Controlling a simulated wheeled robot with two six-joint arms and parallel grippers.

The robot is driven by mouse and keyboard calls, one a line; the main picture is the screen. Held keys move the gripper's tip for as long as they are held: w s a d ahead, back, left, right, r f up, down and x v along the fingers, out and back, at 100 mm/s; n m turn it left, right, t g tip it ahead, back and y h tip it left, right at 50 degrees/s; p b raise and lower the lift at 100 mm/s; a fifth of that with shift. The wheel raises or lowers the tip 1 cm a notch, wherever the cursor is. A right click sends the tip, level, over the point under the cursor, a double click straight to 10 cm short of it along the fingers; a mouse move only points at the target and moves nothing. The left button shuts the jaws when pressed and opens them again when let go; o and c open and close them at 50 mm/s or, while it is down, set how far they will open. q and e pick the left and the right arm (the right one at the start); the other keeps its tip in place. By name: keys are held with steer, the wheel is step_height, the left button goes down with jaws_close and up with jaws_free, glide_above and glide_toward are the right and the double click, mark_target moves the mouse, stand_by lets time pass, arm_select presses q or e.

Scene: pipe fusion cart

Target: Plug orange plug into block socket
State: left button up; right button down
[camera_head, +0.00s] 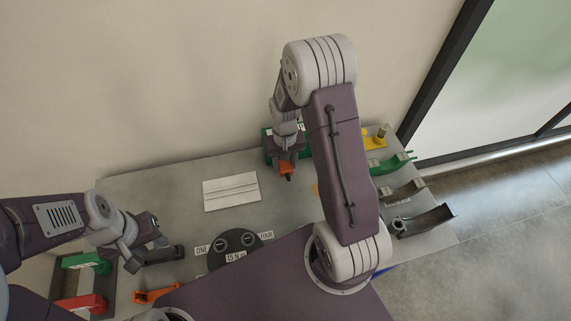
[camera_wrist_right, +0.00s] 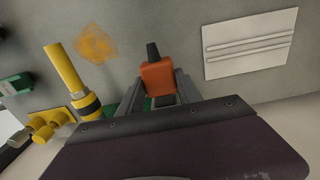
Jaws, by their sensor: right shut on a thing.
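My right gripper (camera_head: 286,163) is shut on the orange plug (camera_wrist_right: 158,78), near the back edge of the table. In the right wrist view the plug sits between the two fingers (camera_wrist_right: 163,92), its dark tip pointing away from the palm. The plug's orange body also shows below the gripper in the head view (camera_head: 287,169). A green block (camera_head: 305,143) stands behind the right gripper, mostly hidden by it; I cannot tell whether it carries the socket. My left gripper (camera_head: 147,250) is empty and open at the left of the table, beside a dark cylindrical part (camera_head: 165,254).
A white ribbed plate (camera_head: 231,191) lies left of the plug. A black round dial (camera_head: 234,247) is nearer the front. Yellow fittings (camera_head: 377,138), a green holder (camera_head: 390,164) and grey holders (camera_head: 403,191) line the right. Green (camera_head: 85,262) and red (camera_head: 82,303) frames stand left.

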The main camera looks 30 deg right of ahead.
steer(key=shift+w+d, duration=0.15)
steer(key=shift+w, duration=0.5)
steer(key=c, duration=0.7)
jaws_free()
step_height(320, 180, up, 9)
steer(key=shift+r+b, duration=0.1)
steer(key=shift+b, duration=0.25)
